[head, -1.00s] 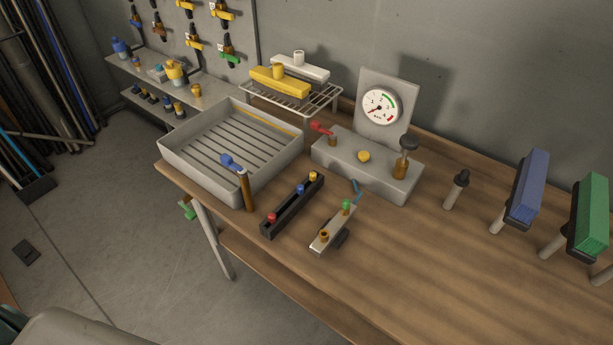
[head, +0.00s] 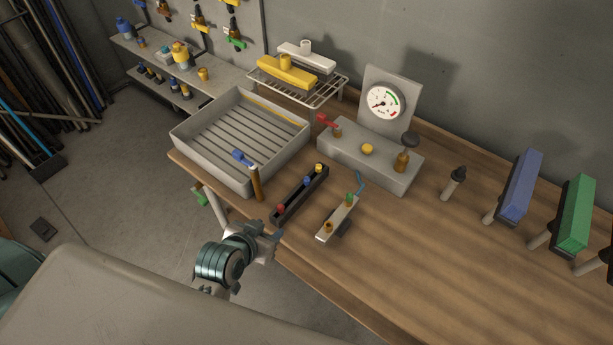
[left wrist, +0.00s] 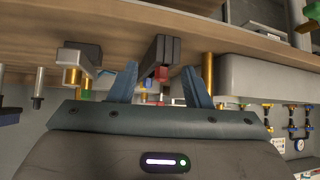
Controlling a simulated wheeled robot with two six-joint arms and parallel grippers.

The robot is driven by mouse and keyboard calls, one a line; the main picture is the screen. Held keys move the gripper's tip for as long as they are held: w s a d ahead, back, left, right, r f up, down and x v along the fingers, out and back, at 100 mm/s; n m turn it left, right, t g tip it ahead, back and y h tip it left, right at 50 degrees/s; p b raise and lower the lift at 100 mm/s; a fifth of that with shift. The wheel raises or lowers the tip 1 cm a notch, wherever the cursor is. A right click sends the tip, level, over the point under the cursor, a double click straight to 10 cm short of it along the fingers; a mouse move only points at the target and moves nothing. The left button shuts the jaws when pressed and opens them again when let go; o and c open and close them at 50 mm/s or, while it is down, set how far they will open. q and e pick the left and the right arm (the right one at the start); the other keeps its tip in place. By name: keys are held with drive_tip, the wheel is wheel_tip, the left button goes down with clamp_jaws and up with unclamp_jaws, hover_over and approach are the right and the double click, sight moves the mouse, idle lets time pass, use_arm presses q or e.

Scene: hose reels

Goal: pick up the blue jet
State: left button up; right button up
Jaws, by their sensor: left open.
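The blue jet (head: 307,181) is a small blue-topped piece in the middle of a narrow black rack (head: 288,206) on the workbench. A red jet (head: 281,209) is at its near end and a yellow jet (head: 319,168) at its far end. My left gripper (head: 274,240) is open and empty, at the bench's front edge just short of the rack's red end. In the left wrist view the two fingers (left wrist: 160,86) stand apart, with the black rack (left wrist: 160,52) and red jet (left wrist: 162,73) beyond them. My right gripper is not in view.
A grey slatted tray (head: 204,181) and a brown post with a blue handle (head: 257,184) stand left of the rack. A metal block with a green knob (head: 337,219) lies right of it. A gauge stand (head: 372,155) is behind. The bench's right front is clear.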

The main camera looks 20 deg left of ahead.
use_arm(q)
drive_tip(key=w+d+r+t, duration=0.3)
drive_tip(key=w+t, duration=0.1)
drive_tip(key=w, duration=0.2)
drive_tip(key=p, duration=0.2)
approach(305, 182)
drive_tip(key=w, duration=0.3)
drive_tip(key=shift+w+f+n, duration=0.25)
drive_tip(key=shift+f+n, duration=0.05)
drive_tip(key=shift+f, duration=0.05)
drive_tip(key=shift+w+d+f+p, duration=0.1)
drive_tip(key=shift+w+d+p, duration=0.1)
drive_tip(key=shift+w+p, duration=0.25)
drive_tip(key=p+x, duration=0.1)
drive_tip(key=x, duration=0.2)
drive_tip(key=shift+d+f, duration=0.1)
drive_tip(key=shift+f, duration=0.05)
drive_tip(key=shift+w+f+p, duration=0.2)
drive_tip(key=shift+w+p, duration=0.15)
drive_tip(key=shift+w+f, duration=0.1)
drive_tip(key=shift+f, duration=0.05)
drive_tip(key=c, duration=0.9)
clamp_jaws()
